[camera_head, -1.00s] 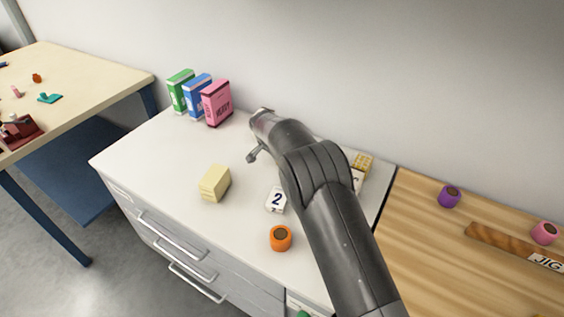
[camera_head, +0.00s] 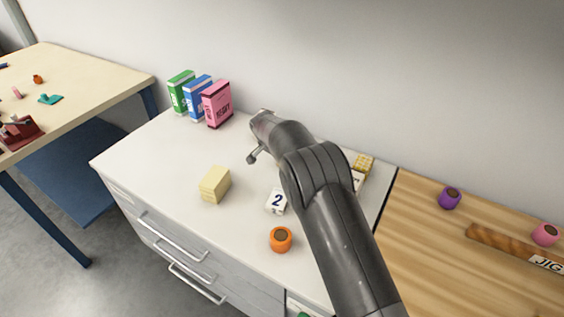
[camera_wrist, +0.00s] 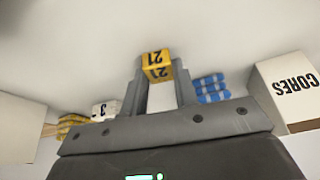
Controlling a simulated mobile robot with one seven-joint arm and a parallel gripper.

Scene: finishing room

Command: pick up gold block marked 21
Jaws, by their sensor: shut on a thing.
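The gold block marked 21 (camera_wrist: 157,68) shows in the wrist view between the two fingertips of my gripper (camera_wrist: 160,76). The fingers are shut on it, one on each side, and its number reads upside down there. I cannot tell from this view whether the block touches the surface below. In the head view my arm hides the block and the fingers.
The white cabinet top (camera_head: 150,158) holds a pale yellow block (camera_head: 214,184), a white block marked 2 (camera_head: 276,201) and an orange roll (camera_head: 281,239). Green, blue and pink (camera_head: 217,104) boxes stand by the wall. A wooden bench (camera_head: 430,250) is at right.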

